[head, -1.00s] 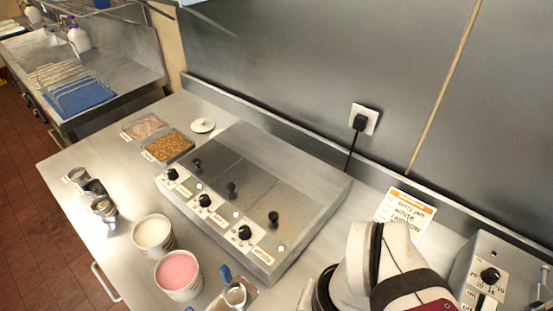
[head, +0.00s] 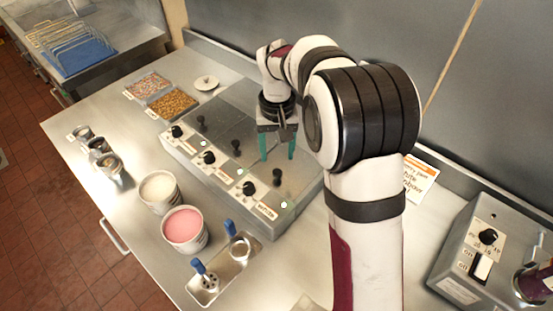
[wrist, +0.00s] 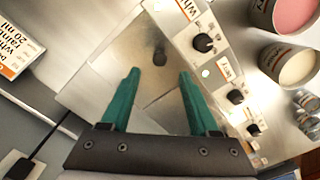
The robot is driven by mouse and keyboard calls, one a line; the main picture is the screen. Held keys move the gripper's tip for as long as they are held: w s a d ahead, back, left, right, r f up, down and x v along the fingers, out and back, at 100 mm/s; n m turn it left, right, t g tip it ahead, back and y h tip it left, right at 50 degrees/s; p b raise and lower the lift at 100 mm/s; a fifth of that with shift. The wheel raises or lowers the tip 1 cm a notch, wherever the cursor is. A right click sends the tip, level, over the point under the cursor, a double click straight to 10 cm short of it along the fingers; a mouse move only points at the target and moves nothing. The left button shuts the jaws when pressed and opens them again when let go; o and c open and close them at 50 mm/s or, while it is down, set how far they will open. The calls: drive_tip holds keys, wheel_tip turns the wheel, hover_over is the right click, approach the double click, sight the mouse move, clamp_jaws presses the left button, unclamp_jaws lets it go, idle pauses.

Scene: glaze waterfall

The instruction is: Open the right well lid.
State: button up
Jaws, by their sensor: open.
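The right well lid (head: 300,186) is a flat steel plate on the three-well warmer, at the end beside the label reading "white". It lies flat and looks closed. Its black knob (head: 278,175) stands up from it, and it shows in the wrist view as a dark blurred knob (wrist: 160,50). My gripper (head: 278,158) has teal fingers, spread open and empty, above the warmer near this knob. In the wrist view the knob lies just beyond the gap between my fingertips (wrist: 159,74). The knob is not between the fingers.
Two other black lid knobs (head: 236,147) stand farther left. Dials line the warmer's front (head: 249,188). Pink (head: 184,229) and cream (head: 159,190) tubs and a tool tray (head: 222,281) stand in front. An order card (head: 420,178) and control box (head: 480,240) are at right.

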sight(277, 171)
wheel_tip(277, 171, down, 6)
drive_tip(key=shift+f, duration=0.2)
clamp_jaws()
drive_tip(key=shift+r, duration=0.1)
idle(1.3)
